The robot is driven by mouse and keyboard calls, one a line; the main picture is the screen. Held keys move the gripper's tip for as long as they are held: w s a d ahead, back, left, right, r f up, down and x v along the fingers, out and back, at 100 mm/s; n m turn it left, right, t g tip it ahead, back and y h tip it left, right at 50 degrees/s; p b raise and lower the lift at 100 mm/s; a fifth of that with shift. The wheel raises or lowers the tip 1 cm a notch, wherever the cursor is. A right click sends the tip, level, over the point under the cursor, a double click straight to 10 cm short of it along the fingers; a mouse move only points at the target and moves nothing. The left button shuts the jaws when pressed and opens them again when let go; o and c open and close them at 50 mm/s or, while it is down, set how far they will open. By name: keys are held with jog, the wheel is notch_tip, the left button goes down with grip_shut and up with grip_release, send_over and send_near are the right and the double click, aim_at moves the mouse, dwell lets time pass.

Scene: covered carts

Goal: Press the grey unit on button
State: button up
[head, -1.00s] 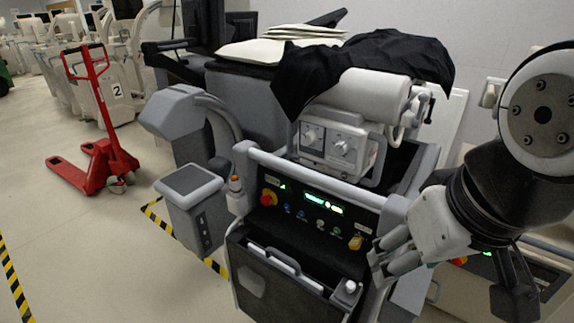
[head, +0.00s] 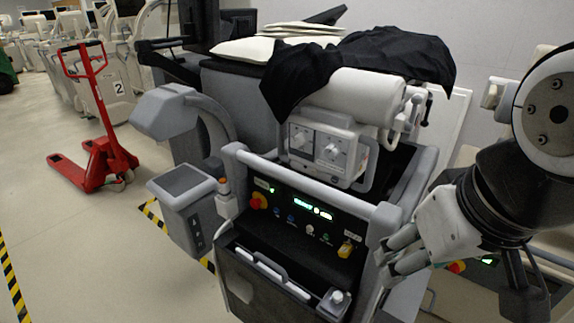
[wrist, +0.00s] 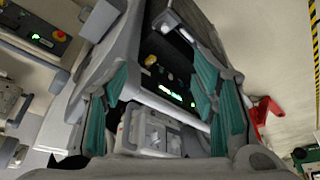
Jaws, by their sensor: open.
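The grey unit (head: 285,160) is a cart with a black control panel (head: 280,203) on its front. The panel has a lit green display (head: 312,208), a red knob on yellow (head: 258,201), a small green light, a row of small coloured buttons (head: 309,229) and a yellow switch (head: 345,249). The button labels are too small to read. My gripper (head: 386,264) is open and empty, right of the panel near the unit's front right corner. In the wrist view the panel (wrist: 165,72) shows between the teal finger pads of my gripper (wrist: 162,95).
A side box (head: 185,185) sticks out at the left. Another lit panel (head: 470,268) is behind my arm. A red pallet jack (head: 105,150) stands on open floor at left.

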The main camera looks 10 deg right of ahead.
jog(key=shift+a, duration=0.15)
grip_shut()
dwell(1.2)
